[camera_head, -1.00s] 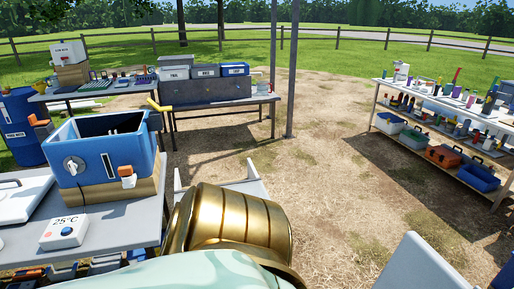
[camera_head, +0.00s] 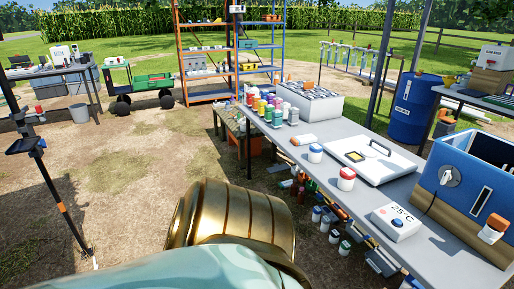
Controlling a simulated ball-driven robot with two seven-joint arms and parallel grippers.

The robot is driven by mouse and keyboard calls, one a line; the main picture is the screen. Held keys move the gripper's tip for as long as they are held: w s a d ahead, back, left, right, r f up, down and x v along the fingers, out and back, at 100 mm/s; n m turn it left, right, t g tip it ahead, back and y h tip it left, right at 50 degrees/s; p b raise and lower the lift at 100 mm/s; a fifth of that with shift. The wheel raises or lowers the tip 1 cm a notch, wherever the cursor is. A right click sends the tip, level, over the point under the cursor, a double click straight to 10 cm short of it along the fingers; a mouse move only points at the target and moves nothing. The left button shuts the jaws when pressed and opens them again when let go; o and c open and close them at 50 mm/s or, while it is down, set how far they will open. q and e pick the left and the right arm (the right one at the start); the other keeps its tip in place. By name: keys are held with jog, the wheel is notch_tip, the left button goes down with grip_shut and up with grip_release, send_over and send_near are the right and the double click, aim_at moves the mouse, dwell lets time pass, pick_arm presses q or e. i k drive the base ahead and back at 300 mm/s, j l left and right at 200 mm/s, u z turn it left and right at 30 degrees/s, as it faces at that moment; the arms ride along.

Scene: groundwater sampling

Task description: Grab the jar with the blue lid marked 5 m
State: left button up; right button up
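A white jar with a blue lid (camera_head: 315,154) stands upright on the grey table to the right of centre. Any marking on it is too small to read. A similar white jar with a red lid (camera_head: 346,180) stands nearer, to its right. Several small bottles with coloured caps, some of them blue, stand farther back on the same table. More jars and bottles sit below the table, partly shaded. Neither of my grippers is in view.
The long grey table (camera_head: 385,205) also bears a white flat case (camera_head: 377,168), a 25°C box (camera_head: 396,222) and a blue cooler (camera_head: 468,187). A thin stand (camera_head: 62,200) is at the left. Open dirt ground lies left of the table.

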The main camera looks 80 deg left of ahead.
aim_at(316, 150)
jog(key=u, duration=2.2)
